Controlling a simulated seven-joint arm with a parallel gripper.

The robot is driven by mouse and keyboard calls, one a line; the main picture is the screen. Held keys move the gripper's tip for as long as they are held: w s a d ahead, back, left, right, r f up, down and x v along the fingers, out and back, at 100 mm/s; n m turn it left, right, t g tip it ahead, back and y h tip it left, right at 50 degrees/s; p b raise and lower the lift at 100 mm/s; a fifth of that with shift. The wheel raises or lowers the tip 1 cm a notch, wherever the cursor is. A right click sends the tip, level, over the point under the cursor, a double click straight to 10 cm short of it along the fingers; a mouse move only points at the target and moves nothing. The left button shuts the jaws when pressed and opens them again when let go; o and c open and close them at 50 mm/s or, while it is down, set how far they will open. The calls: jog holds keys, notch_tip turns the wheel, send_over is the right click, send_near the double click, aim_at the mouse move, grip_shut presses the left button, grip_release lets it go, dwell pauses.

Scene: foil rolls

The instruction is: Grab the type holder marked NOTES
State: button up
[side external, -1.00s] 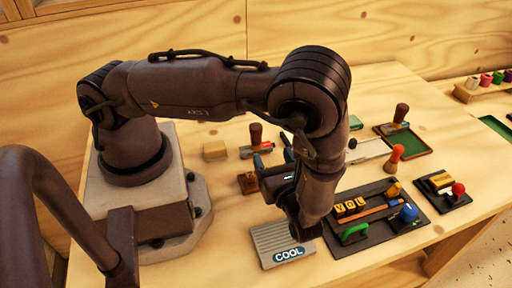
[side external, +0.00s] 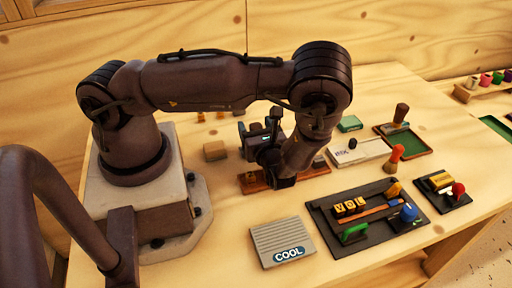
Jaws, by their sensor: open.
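No NOTES marking is readable in the side external view. A reddish-brown wooden holder (side external: 254,183) with small blocks in it lies on the table below my wrist, partly hidden by my arm, its label not visible. My gripper (side external: 258,124) is open, above the table behind that holder and near the back of the bench. It looks empty, though my own wrist partly covers it. I cannot tell its exact height.
A grey ribbed plate marked COOL (side external: 283,242) lies at the front. A black tray (side external: 330,226) with yellow letter blocks and colored tools is to its right. A pale tray (side external: 372,150), a green-floored tray (side external: 413,145) and a small wooden block (side external: 215,151) lie farther back.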

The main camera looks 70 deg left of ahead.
grip_shut()
jog(key=shift+r, duration=0.2)
